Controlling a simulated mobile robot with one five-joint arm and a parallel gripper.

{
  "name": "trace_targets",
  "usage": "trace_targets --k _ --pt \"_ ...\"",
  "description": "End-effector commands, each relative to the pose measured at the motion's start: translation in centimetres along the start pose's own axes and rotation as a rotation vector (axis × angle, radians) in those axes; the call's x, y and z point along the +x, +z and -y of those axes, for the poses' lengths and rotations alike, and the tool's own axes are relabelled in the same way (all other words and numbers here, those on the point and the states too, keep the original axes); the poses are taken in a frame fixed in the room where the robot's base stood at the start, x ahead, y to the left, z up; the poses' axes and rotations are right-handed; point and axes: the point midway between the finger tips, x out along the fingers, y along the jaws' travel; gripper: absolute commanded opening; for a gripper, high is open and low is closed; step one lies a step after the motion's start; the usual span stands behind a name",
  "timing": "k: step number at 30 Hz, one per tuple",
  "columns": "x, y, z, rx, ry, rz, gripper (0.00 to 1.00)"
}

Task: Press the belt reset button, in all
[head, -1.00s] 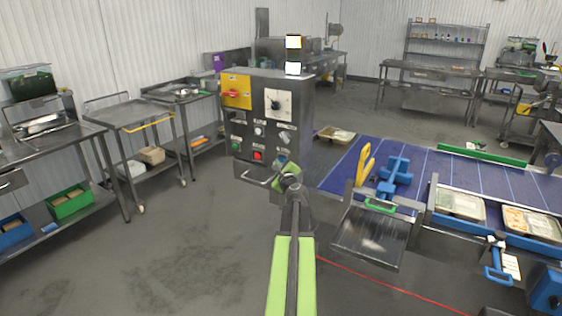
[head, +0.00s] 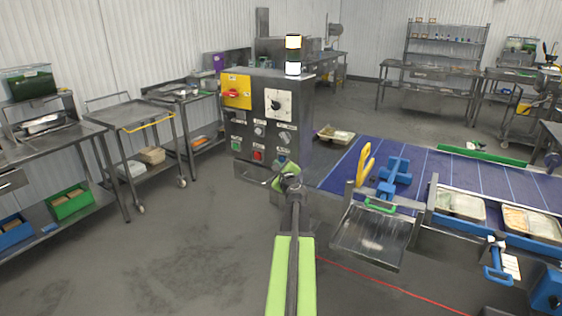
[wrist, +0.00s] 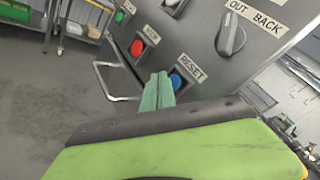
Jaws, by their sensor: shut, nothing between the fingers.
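The blue belt reset button (wrist: 176,81), labelled RESET, is on the grey control panel (wrist: 196,36) in the wrist view. My gripper (wrist: 159,77) is shut and empty, its green fingertips just left of the button and overlapping its edge in the picture. I cannot tell whether they touch it. In the head view my gripper (head: 284,166) is at the lower right of the panel's front (head: 247,132) and hides the reset button there.
A red button (wrist: 137,47) and a green button (wrist: 119,17) sit left of the reset button. A selector knob (wrist: 231,36) is above right. A bent metal bar (head: 252,178) projects below the panel. The blue conveyor belt (head: 340,172) lies to the right.

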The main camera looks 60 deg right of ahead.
Motion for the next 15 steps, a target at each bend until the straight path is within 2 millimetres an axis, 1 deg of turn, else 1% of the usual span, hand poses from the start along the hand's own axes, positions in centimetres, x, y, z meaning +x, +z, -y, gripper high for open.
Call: trace_targets --k 9,15 --pt "0.63 -0.41 0.44 0.000 0.000 0.000 0.00" --pt "0.61 -0.41 0.42 0.000 0.000 0.000 0.00"
